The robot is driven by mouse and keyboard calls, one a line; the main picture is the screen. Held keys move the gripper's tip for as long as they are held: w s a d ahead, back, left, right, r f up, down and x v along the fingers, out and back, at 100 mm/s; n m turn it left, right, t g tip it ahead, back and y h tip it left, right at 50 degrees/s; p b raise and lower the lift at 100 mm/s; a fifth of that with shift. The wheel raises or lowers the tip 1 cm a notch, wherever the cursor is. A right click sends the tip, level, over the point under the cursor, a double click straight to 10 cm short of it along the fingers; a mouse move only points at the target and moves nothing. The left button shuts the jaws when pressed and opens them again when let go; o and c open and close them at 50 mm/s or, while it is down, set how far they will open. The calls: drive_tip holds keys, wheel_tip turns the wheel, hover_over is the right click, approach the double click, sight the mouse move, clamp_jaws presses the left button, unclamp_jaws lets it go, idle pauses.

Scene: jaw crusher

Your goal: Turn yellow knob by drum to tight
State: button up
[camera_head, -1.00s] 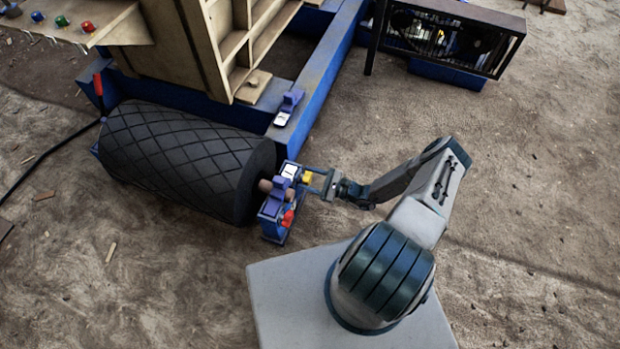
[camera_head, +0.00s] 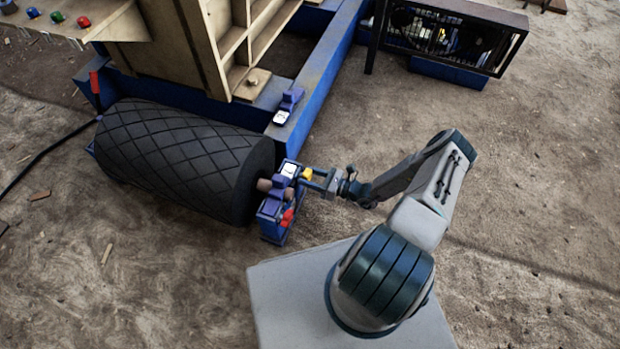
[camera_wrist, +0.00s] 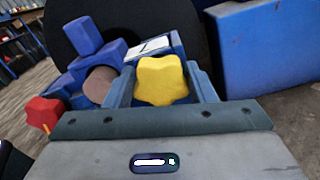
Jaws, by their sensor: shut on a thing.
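The yellow knob (camera_wrist: 161,80) is star-shaped and sits at the middle of the wrist view, between the two fingers of my gripper (camera_wrist: 163,86). My gripper is shut on it. In the head view the yellow knob (camera_head: 307,173) shows small on the right side of the blue bearing block, with my gripper (camera_head: 311,177) reaching it from the right. The black drum (camera_head: 185,160) with its diamond-patterned surface lies just left of the block. The knob's tight or loose mark cannot be made out.
A red knob (camera_wrist: 45,113) sits low on the same block, left of my gripper; it also shows in the head view (camera_head: 287,218). A blue frame beam (camera_head: 325,95) runs behind. A caged black machine (camera_head: 450,38) stands at the back right. The ground on the right is clear.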

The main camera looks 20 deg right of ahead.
drive_tip(key=m+b, duration=0.1)
drive_tip(key=m, duration=0.4)
drive_tip(key=m+b, duration=0.2)
drive_tip(key=m, duration=0.4)
drive_tip(key=f+m+b, duration=0.1)
drive_tip(key=m, duration=0.5)
drive_tip(key=shift+w+d+b, duration=0.1)
drive_tip(key=shift+d+b, duration=0.05)
drive_tip(key=shift+b, duration=0.2)
drive_tip(key=shift+r, duration=0.1)
drive_tip(key=o, duration=1)
drive_tip(key=p+v, duration=0.3)
drive_tip(key=v, duration=1)
drive_tip(key=shift+s+d, duration=0.25)
drive_tip(key=shift+d, duration=0.1)
